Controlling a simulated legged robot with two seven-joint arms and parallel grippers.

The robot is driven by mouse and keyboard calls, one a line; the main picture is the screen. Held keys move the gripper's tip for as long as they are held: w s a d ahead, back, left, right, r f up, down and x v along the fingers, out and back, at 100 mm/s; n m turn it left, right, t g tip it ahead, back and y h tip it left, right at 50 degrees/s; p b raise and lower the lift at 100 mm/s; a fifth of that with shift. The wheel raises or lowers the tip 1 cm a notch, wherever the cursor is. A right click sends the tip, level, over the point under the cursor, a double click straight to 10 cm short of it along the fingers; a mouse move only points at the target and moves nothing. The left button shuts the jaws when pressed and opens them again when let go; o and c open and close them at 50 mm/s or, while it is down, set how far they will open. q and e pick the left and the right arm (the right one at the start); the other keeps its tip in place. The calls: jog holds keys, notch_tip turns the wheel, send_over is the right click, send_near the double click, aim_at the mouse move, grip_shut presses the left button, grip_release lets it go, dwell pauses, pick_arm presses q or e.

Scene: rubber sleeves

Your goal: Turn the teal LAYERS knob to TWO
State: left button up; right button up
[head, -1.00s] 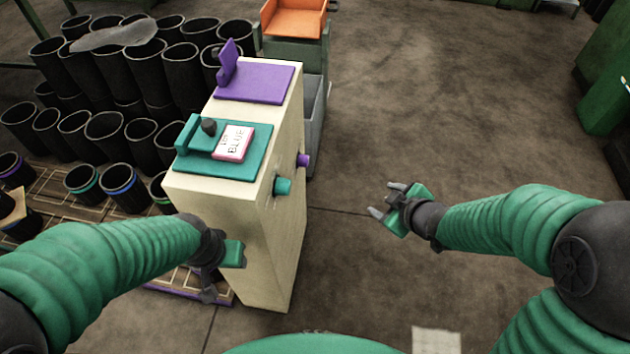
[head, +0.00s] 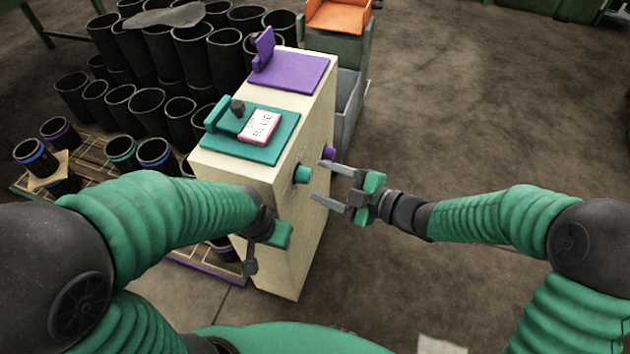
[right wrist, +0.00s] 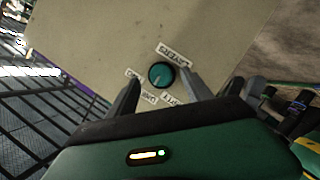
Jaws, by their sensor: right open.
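The teal knob (head: 302,174) sticks out from the right side of the cream cabinet (head: 318,210). In the right wrist view the round knob (right wrist: 161,75) is ringed by small white labels, with a larger label above it; the lettering and pointer are too small to read surely. My right gripper (head: 322,183) is open and empty. Its fingers point at the cabinet side, and in the wrist view the knob shows between them; no contact is visible. My left gripper (head: 264,252) hangs in front of the cabinet, its fingers partly hidden.
A purple knob (head: 328,153) sits farther back on the same side. Black sleeves (head: 190,50) crowd the left. Open floor lies right.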

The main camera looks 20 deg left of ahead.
aim_at(310, 176)
jog(key=x, duration=0.3)
jog(key=shift+s, duration=0.1)
jog(key=shift+a+f, duration=0.1)
jog(key=shift+a, duration=0.4)
jog(key=shift+d, duration=0.25)
jog(key=c, duration=0.5)
grip_shut()
jog(key=m+g+p, duration=0.1)
jog(key=m+p, duration=0.1)
jog(key=p, duration=0.5)
jog(key=r+m+g+p, duration=0.1)
jog(key=m+g+p, duration=0.1)
jog(key=p, duration=0.5)
jog(key=shift+w+a+m+h, duration=0.1)
jog(key=shift+w+m+h, duration=0.1)
jog(key=shift+m+h, duration=0.15)
jog(key=shift+f+m+g+p, duration=0.3)
jog(key=shift+m+g+p, duration=0.4)
jog(key=shift+p, duration=0.65)
jog(key=shift+w, duration=0.1)
